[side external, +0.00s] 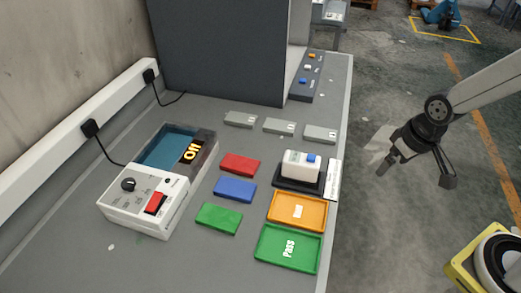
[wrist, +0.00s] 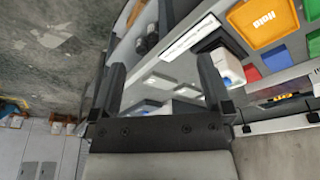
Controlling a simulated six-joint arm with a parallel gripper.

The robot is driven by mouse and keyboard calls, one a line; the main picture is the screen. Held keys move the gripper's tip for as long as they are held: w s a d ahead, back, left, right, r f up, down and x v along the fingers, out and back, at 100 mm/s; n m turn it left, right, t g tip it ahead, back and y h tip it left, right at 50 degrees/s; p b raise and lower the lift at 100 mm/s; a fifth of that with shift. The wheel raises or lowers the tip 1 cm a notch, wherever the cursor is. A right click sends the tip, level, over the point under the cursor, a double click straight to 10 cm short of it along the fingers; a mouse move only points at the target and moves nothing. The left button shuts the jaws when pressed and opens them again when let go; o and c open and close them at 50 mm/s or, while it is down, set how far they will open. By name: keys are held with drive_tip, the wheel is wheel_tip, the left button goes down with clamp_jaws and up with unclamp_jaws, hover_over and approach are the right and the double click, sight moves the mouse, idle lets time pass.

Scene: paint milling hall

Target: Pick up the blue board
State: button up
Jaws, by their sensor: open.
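The blue board (side external: 235,190) lies flat on the grey bench, between a red board (side external: 240,164) and a green board (side external: 219,218). In the wrist view the blue board (wrist: 276,59) shows at the right, partly hidden, beside the red board (wrist: 252,73) and green board (wrist: 314,43). My gripper (side external: 383,164) is off the bench's right edge, well to the right of the blue board and apart from it. In the wrist view its two fingers (wrist: 163,78) stand wide apart with nothing held between them.
An orange tray (side external: 275,221) and a green "Pass" tray (side external: 261,253) lie right of the boards. A white device (side external: 300,167) stands on a dark base behind the trays. A box tester (side external: 134,205) marked "Off" stands left. Grey blocks (side external: 280,126) lie behind.

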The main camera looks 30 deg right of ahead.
idle(0.4)
drive_tip(key=w+a+n, duration=0.1)
drive_tip(key=w+a, duration=0.2)
drive_tip(key=w, duration=0.1)
drive_tip(key=w+a+n, duration=0.1)
drive_tip(key=w+a, duration=0.3)
drive_tip(key=w+a+n+y, duration=0.1)
drive_tip(key=w+a+n, duration=0.1)
drive_tip(key=w+a, duration=0.1)
drive_tip(key=shift+w+a+f, duration=0.2)
drive_tip(key=shift+w+f, duration=0.15)
drive_tip(key=shift+w, duration=0.05)
drive_tip(key=w+a+f+n, duration=0.2)
drive_tip(key=w+a+n, duration=0.15)
drive_tip(key=a, duration=0.45)
drive_tip(key=n+y, duration=0.1)
drive_tip(key=n, duration=0.1)
approach(236, 187)
drive_tip(key=shift+w+a+f+m, duration=0.1)
drive_tip(key=shift+a+f+m, duration=0.15)
drive_tip(key=shift+f, duration=0.3)
drive_tip(key=shift+x, duration=1.3)
drive_tip(key=shift+f, duration=0.1)
drive_tip(key=shift+x, duration=2.5)
drive_tip(key=shift+d, duration=0.1)
drive_tip(key=shift+c, duration=0.2)
